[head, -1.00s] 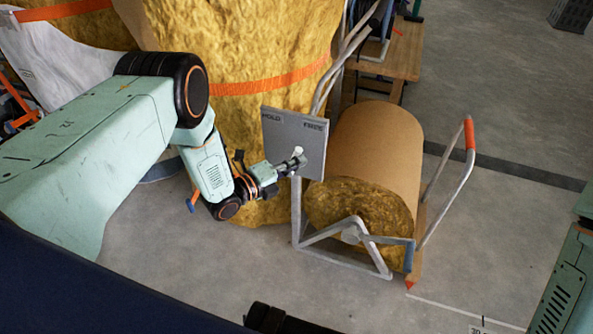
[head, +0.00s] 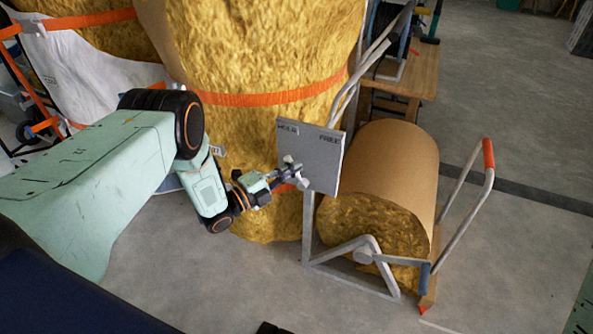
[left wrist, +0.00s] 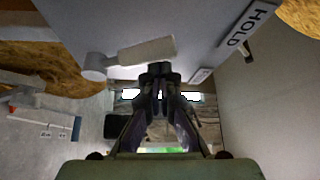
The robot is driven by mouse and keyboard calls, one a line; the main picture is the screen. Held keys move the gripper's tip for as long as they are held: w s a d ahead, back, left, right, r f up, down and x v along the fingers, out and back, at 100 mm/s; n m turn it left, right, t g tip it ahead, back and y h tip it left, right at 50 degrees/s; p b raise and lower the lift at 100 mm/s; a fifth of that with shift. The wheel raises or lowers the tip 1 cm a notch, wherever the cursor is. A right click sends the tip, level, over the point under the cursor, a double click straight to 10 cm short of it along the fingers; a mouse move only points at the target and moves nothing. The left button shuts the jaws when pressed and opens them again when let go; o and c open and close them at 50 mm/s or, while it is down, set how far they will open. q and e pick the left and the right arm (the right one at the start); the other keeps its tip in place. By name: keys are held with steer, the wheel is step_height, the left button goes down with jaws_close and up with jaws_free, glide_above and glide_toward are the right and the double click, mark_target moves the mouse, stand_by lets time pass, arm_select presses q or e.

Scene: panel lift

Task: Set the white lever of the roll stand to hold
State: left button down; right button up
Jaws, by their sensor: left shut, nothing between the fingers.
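The roll stand's grey panel (head: 325,150) carries the word HOLD at its upper left and FREE at its upper right. The white lever (left wrist: 147,50) shows in the left wrist view, its round pivot (left wrist: 95,67) on the panel and its handle reaching towards the HOLD label (left wrist: 247,25) side. In the head view the lever (head: 303,183) is small and partly hidden by my gripper, so its exact angle is hard to tell. My left gripper (head: 292,167) is shut and empty, in front of the panel; its fingertips (left wrist: 160,76) are close beside the handle's free end. Contact cannot be told.
A large brown roll (head: 385,165) lies on the stand behind the panel, with a grey tube frame (head: 350,275) below. A tall yellow wrapped bale (head: 250,120) stands close behind my left arm. A wooden bench (head: 420,75) is at the back.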

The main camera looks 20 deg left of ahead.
arm_select(q)
steer(key=shift+w+a+f, duration=0.1)
steer(key=shift+a+f, duration=0.1)
steer(key=shift+a, duration=0.1)
arm_select(e)
steer(key=shift+w, duration=0.1)
arm_select(q)
steer(key=shift+a, duration=0.25)
steer(key=shift+d+r, duration=0.1)
arm_select(e)
steer(key=shift+d, duration=0.1)
